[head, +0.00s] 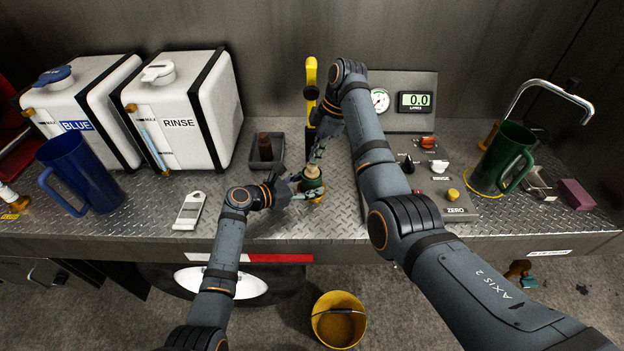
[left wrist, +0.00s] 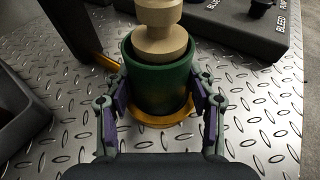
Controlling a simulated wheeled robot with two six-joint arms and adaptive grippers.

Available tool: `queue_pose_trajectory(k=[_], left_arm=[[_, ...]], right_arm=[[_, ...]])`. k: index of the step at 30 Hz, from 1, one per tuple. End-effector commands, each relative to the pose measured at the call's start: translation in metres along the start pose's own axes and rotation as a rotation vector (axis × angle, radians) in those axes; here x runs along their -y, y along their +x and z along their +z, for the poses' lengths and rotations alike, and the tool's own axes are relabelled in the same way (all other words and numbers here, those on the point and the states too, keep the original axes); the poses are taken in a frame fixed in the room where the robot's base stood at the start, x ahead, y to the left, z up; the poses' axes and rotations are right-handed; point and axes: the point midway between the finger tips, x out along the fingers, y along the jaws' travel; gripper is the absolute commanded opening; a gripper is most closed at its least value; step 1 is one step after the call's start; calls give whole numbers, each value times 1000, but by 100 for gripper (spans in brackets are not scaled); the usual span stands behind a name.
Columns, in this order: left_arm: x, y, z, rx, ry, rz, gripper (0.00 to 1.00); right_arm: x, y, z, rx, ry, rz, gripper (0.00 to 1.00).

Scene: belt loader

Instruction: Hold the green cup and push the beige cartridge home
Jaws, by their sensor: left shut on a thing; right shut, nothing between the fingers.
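The small green cup (head: 314,184) stands upright on the metal deck, over a brass ring (left wrist: 158,121). My left gripper (head: 307,191) is shut around the cup, one finger on each side; the cup (left wrist: 160,88) also shows between the fingers in the left wrist view. The beige cartridge (left wrist: 159,38) stands upright in the cup's mouth, its stepped upper part above the rim. How deep it sits inside is hidden. My right gripper (head: 316,156) is shut and empty, just above the cartridge in the head view; whether it touches is unclear.
A yellow-handled post (head: 311,78) stands behind the cup. A grey tray (head: 252,160) with a brown bottle (head: 265,146) is to the left. The control panel (head: 450,205) with knobs is to the right. A large green jug (head: 503,158) stands further right.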

Motion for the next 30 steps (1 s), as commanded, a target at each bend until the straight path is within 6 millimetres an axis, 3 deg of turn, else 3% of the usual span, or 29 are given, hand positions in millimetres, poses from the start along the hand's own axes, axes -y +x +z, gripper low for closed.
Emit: queue_pose_trajectory(k=[30], left_arm=[[0,0,-1,-2,0,0,38]], right_arm=[[0,8,1,1,1,-1,0]])
